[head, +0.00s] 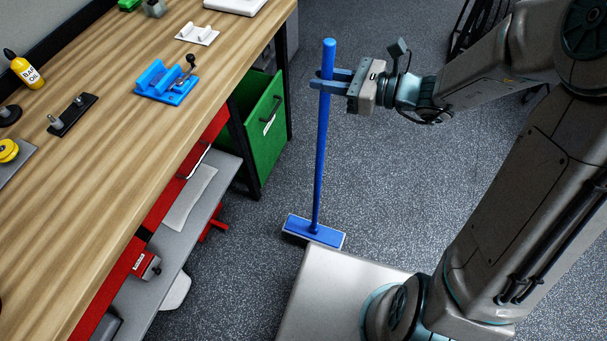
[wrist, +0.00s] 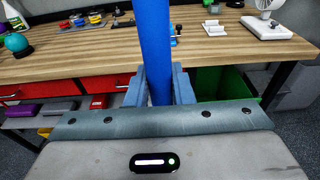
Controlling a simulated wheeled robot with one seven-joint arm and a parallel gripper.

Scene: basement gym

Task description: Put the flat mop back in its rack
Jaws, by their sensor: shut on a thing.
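The flat mop (head: 320,150) has a blue pole and a flat blue head with a pale rim. It stands nearly upright, with its head (head: 314,232) low at the floor just beyond my base; whether it touches the floor I cannot tell. My gripper (head: 325,82) is shut on the pole near its top. In the wrist view the blue pole (wrist: 156,50) rises between the two fingers of my gripper (wrist: 159,88). I cannot make out a mop rack for certain in either view.
A wooden workbench (head: 120,110) fills the left, carrying a blue holder (head: 166,82), a white holder (head: 197,34) and a yellow oil bottle (head: 25,70). A green bin (head: 262,130) sits under its far end. Grey speckled floor (head: 400,180) is open around the mop.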

